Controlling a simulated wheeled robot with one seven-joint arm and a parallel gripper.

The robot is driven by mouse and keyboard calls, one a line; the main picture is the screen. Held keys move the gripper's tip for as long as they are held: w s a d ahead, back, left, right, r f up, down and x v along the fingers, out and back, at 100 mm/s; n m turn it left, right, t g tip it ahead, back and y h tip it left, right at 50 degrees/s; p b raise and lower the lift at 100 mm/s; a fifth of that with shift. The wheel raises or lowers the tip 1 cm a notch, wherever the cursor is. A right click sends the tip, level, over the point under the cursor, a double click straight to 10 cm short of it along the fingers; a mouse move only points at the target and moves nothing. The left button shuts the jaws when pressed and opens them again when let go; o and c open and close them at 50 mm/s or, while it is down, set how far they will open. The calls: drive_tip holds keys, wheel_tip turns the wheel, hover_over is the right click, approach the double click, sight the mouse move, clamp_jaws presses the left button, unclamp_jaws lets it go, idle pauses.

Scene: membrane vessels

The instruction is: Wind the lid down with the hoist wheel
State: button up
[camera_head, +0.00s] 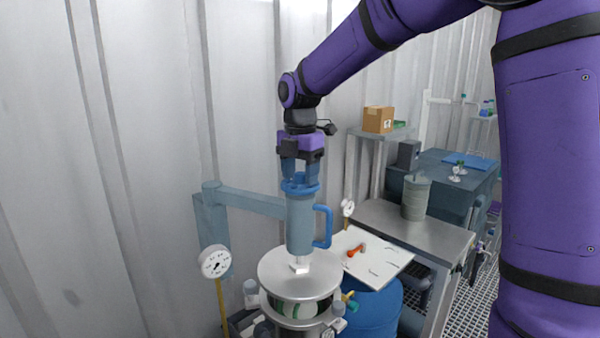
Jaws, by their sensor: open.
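The hoist wheel (300,186) is a blue handwheel on top of the grey hoist cylinder (300,225), which has a blue handle on its right. My gripper (301,174) points straight down over the wheel. Its jaws are open, with the fingers at the wheel's top; I cannot tell whether they touch it. The lid (300,272) is a round metal disc below the hoist, joined to it by a small pale block. It sits above the vessel (297,312), with a gap where a white and green inside part shows.
A blue-grey hoist arm (250,202) runs from a post at the left. A pressure gauge (215,262) stands front left. A white board (372,254) with an orange-red tool lies over a blue drum (372,308). A steel table (420,228) stands at right.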

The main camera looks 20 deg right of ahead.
drive_tip(key=shift+c, duration=0.3)
drive_tip(key=c, duration=0.9)
drive_tip(key=shift+o, duration=0.2)
